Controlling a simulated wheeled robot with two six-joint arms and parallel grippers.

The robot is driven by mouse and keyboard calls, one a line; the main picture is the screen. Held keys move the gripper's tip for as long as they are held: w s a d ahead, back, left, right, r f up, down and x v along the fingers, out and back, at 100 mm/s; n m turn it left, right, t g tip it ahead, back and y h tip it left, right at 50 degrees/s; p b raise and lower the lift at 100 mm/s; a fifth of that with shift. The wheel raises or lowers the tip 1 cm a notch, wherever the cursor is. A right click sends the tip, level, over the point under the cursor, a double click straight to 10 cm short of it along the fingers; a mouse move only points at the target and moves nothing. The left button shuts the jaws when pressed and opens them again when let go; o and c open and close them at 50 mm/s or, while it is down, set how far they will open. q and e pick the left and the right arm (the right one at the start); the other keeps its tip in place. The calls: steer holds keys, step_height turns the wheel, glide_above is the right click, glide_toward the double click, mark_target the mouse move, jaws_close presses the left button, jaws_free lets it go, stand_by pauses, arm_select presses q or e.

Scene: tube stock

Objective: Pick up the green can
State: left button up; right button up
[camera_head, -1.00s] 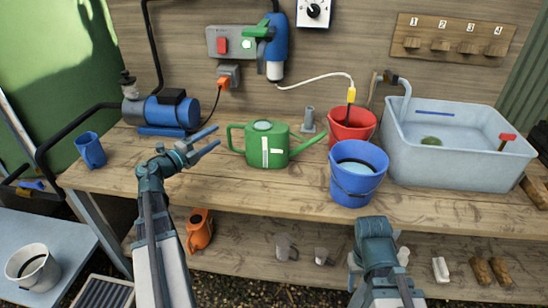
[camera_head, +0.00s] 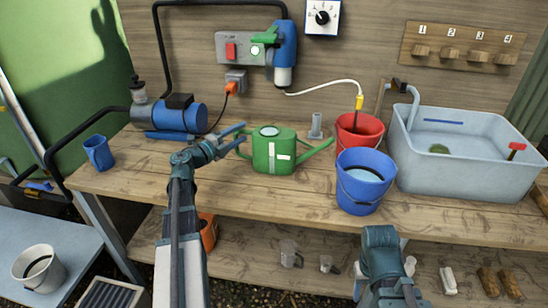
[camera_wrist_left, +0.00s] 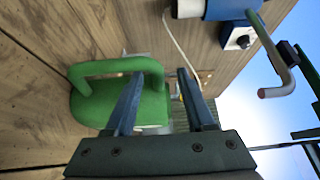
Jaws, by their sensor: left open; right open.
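The green can is a watering can (camera_head: 274,158), upright on the wooden bench. Its handle is on the left and its spout points right. My left gripper (camera_head: 239,134) is open and empty, its fingertips at the handle side of the can. In the left wrist view the open fingers (camera_wrist_left: 160,74) are in front of the can's green body (camera_wrist_left: 95,105), with the handle (camera_wrist_left: 115,67) at upper left. I cannot tell whether they touch it.
A blue bucket (camera_head: 360,195) and a red bucket (camera_head: 352,145) stand right of the can, near the spout. A blue pump (camera_head: 175,117) and a blue cup (camera_head: 98,152) are to the left. A large water tub (camera_head: 480,180) fills the bench's right side. Bench front is clear.

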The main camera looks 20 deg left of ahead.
arm_select(q)
steer(key=shift+x, duration=2.6)
steer(key=shift+f, duration=0.15)
jaws_close()
